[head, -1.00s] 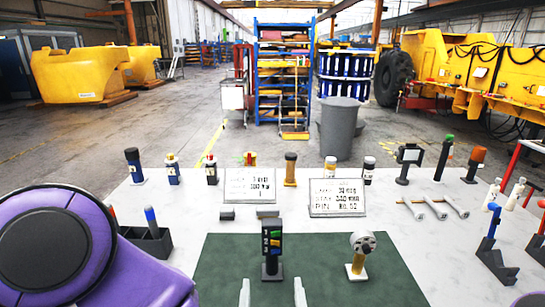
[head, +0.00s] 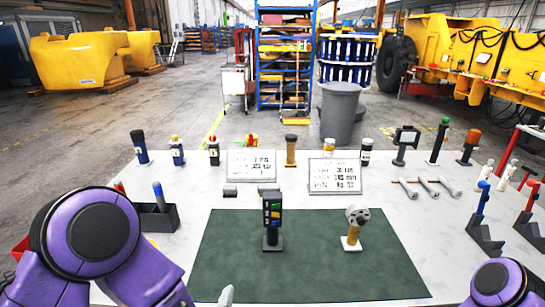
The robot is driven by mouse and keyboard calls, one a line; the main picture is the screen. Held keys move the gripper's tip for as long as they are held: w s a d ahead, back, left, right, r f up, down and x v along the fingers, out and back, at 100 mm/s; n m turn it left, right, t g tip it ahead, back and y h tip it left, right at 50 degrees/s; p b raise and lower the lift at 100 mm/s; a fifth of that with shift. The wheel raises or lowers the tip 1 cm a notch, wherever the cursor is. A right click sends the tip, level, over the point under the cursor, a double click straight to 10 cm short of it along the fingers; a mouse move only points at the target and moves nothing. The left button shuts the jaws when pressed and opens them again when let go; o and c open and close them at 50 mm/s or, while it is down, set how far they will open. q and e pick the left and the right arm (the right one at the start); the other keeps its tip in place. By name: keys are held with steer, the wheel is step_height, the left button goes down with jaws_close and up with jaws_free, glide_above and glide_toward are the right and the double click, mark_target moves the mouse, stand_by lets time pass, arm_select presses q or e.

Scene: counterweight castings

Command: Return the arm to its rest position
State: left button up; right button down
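My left arm, purple and black, comes in from the left and bends toward the bottom edge. At the bottom, left of centre, a pale tip of my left gripper (head: 226,295) shows over the mat's front left. The rest of that gripper is cut off or hidden, so I cannot see whether it is open. Nothing is seen held in it. Part of my purple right arm shows in the bottom right corner; its gripper is out of view.
A dark bin (head: 160,220) is beside my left arm. Signs (head: 335,176), bottles and metal rods (head: 422,187) are farther back on the white table.

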arm_select(q)
steer(key=s+a+f+m+g+y, duration=0.1)
steer(key=s+a+f+m+g, duration=0.35)
steer(key=a+f+m, duration=0.6)
arm_select(e)
steer(key=s+d+f+n+g+h, duration=0.4)
steer(key=s+d+f, duration=0.25)
steer(key=f, duration=0.25)
arm_select(q)
steer(key=s+a+f+m+g+y, duration=0.1)
steer(key=s+a+f+m+g, duration=0.2)
steer(key=s+a+f, duration=0.3)
steer(key=s+a+f+m+g+y+b, duration=0.1)
steer(key=s+a+f+m+g, duration=0.2)
steer(key=s, duration=0.8)
steer(key=a+f+m, duration=0.2)
steer(key=a, duration=0.1)
steer(key=shift+a+f, duration=0.25)
steer(key=shift+f, duration=0.15)
arm_select(e)
steer(key=s+d+f+n+g+h, duration=0.1)
steer(key=s+d+n+g+h, duration=0.1)
steer(key=d, duration=0.6)
steer(key=s+d+f+n+g+h, duration=0.2)
steer(key=s+d+h, duration=0.2)
steer(key=d, duration=0.4)
steer(key=shift+d+f+h, duration=0.2)
steer(key=shift+d+h, duration=0.2)
steer(key=shift+h, duration=0.1)
